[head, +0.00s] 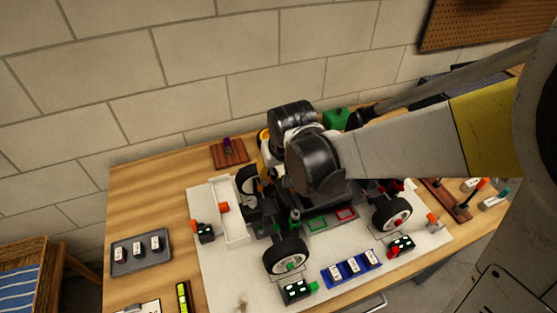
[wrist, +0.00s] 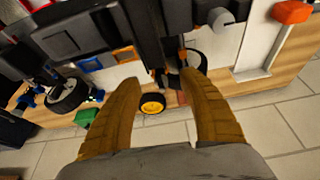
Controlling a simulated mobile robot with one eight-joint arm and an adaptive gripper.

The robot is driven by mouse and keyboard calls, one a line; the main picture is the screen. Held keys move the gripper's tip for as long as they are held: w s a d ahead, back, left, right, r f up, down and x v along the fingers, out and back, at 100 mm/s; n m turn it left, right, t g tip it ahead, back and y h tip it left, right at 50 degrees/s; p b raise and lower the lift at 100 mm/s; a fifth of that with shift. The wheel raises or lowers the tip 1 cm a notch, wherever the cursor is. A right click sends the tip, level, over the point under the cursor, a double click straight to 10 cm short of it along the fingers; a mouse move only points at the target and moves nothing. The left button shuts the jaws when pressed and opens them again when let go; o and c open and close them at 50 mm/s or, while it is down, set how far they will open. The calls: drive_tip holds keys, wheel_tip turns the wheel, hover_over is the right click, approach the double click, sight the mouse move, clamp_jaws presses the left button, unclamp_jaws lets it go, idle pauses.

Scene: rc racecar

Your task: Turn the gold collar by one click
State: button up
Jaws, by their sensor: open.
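My gripper (wrist: 157,80) is open in the wrist view, its two brown fingers wide apart over the rear part of the black racecar chassis (wrist: 135,28). Nothing is held between them. A small orange-gold bit (wrist: 182,54) shows on a dark upright part near the right fingertip; I cannot tell whether this is the gold collar. In the head view the racecar (head: 290,253) stands on a pale mat, and my arm hides its middle and the fingertips. No gold collar can be made out clearly there.
A grey tray (head: 141,262) and a blue tray (head: 352,279) hold small parts.

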drive_tip(key=v, duration=0.6)
drive_tip(key=shift+s+r, duration=0.2)
drive_tip(key=s+d+r+m+t+h, duration=0.1)
drive_tip(key=s+d+r+m+t, duration=0.1)
drive_tip(key=s+d, duration=1)
wheel_tip(320, 180, up, 3)
drive_tip(key=shift+s+d+f+m+t, duration=0.1)
drive_tip(key=shift+s+d+m+t, duration=0.3)
drive_tip(key=shift+d, duration=0.85)
drive_tip(key=shift+w, duration=0.15)
